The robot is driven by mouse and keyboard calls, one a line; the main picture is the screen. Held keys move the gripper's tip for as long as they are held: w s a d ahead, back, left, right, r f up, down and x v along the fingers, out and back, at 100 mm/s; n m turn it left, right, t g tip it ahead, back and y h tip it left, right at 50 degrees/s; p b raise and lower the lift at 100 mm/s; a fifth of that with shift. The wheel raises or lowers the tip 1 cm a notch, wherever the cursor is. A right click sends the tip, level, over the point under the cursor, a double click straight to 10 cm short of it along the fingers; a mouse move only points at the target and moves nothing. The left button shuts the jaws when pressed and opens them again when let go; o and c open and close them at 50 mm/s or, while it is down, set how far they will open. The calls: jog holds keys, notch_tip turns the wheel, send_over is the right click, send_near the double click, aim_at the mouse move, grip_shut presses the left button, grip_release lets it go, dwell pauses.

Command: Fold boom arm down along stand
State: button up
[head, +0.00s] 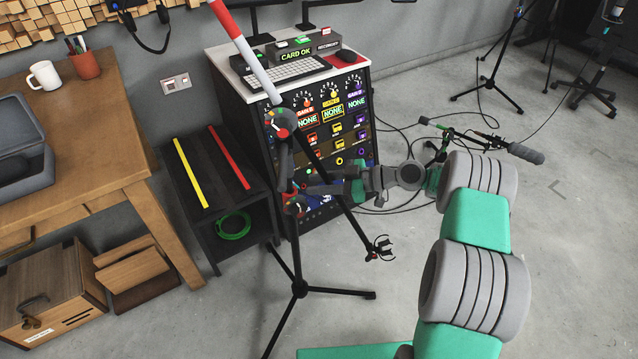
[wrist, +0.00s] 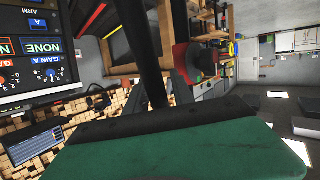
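The black microphone stand stands upright on its tripod base (head: 300,289), left of my arm. Its boom arm (head: 342,205) crosses the pivot joint (head: 282,122) diagonally. The boom's white and red end (head: 238,38) points up and left; its other end, with a clip (head: 379,248), hangs down and right. My gripper (head: 304,188) reaches in from the right beside the stand's pole, below the pivot. In the wrist view a dark pole (wrist: 152,55) rises just beyond the gripper's hand, next to a red and black round part (wrist: 196,62). Finger opening and contact are unclear.
A rack cabinet (head: 222,62) with a keyboard on top stands close behind the stand. A low black shelf (head: 188,226) and a wooden bench (head: 82,130) are at left. Cables and another microphone boom (head: 490,140) lie at right. Open floor (head: 585,260) is at right.

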jog(key=shift+o, duration=1)
jog(key=shift+d, duration=0.15)
jog(key=p+v, duration=0.3)
jog(key=p, duration=0.1)
jog(key=r+p+v, duration=0.1)
jog(key=p+v, duration=0.2)
jog(key=p, duration=0.3)
jog(key=d+p, duration=0.1)
jog(key=p, duration=0.1)
jog(key=shift+s+d+f, duration=0.2)
jog(key=shift+d+f, duration=0.05)
jog(key=shift+d, duration=0.1)
jog(key=shift+c, duration=0.5)
